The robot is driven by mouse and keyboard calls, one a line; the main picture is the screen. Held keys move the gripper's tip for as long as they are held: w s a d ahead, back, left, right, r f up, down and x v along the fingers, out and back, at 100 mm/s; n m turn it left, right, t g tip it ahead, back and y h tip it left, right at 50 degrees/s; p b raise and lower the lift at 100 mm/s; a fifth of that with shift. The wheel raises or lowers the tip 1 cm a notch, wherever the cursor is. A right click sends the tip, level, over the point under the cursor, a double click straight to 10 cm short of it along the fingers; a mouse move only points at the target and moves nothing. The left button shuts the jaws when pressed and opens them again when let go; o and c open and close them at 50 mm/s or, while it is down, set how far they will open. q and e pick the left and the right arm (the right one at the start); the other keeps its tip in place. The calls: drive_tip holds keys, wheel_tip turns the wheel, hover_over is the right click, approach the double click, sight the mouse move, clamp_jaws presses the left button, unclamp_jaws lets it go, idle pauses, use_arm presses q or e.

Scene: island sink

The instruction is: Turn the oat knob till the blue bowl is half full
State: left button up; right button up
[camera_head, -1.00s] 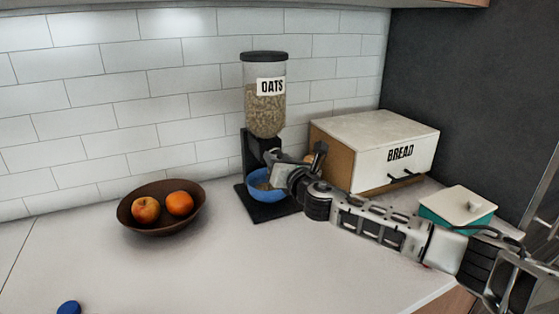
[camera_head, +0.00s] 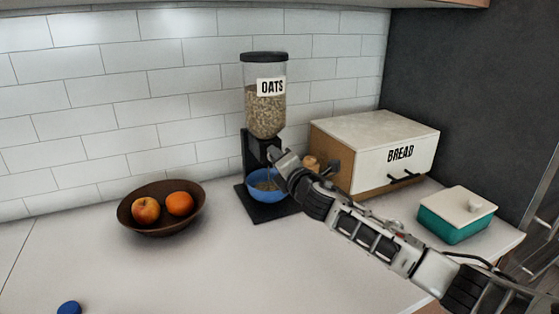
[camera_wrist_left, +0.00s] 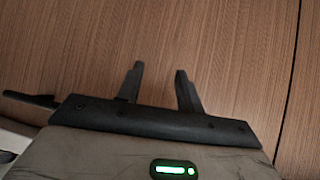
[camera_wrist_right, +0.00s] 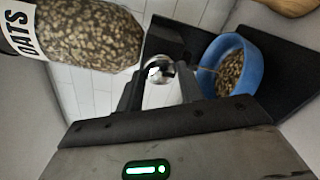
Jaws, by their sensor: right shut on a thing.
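The oat dispenser (camera_head: 265,105) stands against the tiled wall, its clear hopper partly full of oats; the hopper also shows in the right wrist view (camera_wrist_right: 90,35). The blue bowl (camera_head: 262,190) sits upright on the dispenser's black base, and in the right wrist view (camera_wrist_right: 252,58) oats lie in it. My right gripper (camera_head: 274,155) is at the front of the dispenser, above the bowl. In the right wrist view it is shut on the shiny round oat knob (camera_wrist_right: 158,71). My left gripper (camera_wrist_left: 158,80) is open and empty in front of a wood-grain panel.
A brown bowl (camera_head: 160,229) with an apple and an orange stands left of the dispenser. A bread box (camera_head: 372,145) and a teal box with a white lid (camera_head: 455,226) are on the right. A blue cap (camera_head: 69,308) lies at the front left. The middle counter is clear.

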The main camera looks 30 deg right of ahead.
drive_tip(key=shift+m, duration=0.3)
drive_tip(key=o, duration=1)
drive_tip(key=s+b, duration=0.2)
drive_tip(key=s, duration=1.4)
drive_tip(key=shift+a+b, duration=0.35)
drive_tip(key=shift+a, duration=0.1)
